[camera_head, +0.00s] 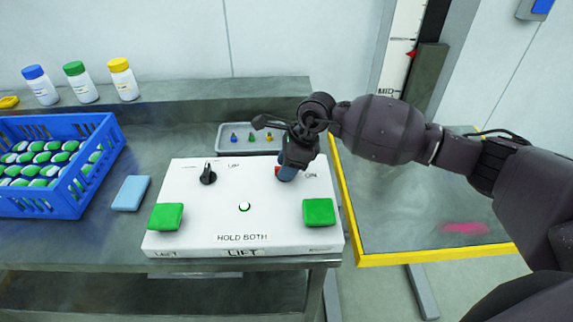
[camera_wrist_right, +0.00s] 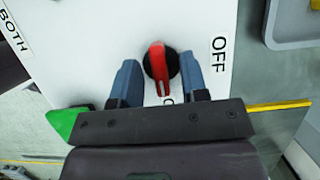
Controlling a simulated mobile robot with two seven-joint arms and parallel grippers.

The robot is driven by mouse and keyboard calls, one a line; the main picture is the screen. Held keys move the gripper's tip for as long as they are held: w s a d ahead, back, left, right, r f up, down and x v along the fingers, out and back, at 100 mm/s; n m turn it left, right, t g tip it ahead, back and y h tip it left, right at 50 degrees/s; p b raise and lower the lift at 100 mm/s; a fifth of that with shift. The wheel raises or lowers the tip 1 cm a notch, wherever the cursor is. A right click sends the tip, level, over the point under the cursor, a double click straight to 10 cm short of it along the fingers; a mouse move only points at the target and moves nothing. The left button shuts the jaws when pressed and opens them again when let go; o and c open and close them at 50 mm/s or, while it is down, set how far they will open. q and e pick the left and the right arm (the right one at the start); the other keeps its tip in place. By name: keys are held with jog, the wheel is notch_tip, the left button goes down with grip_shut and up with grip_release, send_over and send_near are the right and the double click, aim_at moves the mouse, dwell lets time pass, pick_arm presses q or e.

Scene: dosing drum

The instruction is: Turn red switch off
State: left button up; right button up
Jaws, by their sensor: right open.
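The red switch (camera_wrist_right: 158,68) is a red handle on a round black base, set in the white control box (camera_head: 200,240). In the right wrist view its handle lies between the two blue fingers of my right gripper (camera_wrist_right: 160,82), which is open, with a gap on each side. An "OFF" label is printed to the right of the switch there, and another label below it is mostly hidden. In the head view my right gripper (camera_head: 287,172) is over the box's right rear part and covers most of the switch (camera_head: 277,170). My left gripper is not in view.
The box also carries a black knob (camera_head: 208,174), a left green pad (camera_head: 166,217) and a right green pad (camera_head: 319,212). A grey tray (camera_head: 226,142) with small coloured pieces lies behind it. A blue crate (camera_head: 65,207) stands left. A yellow-edged platform (camera_head: 350,215) is right.

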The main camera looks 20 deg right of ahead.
grip_shut()
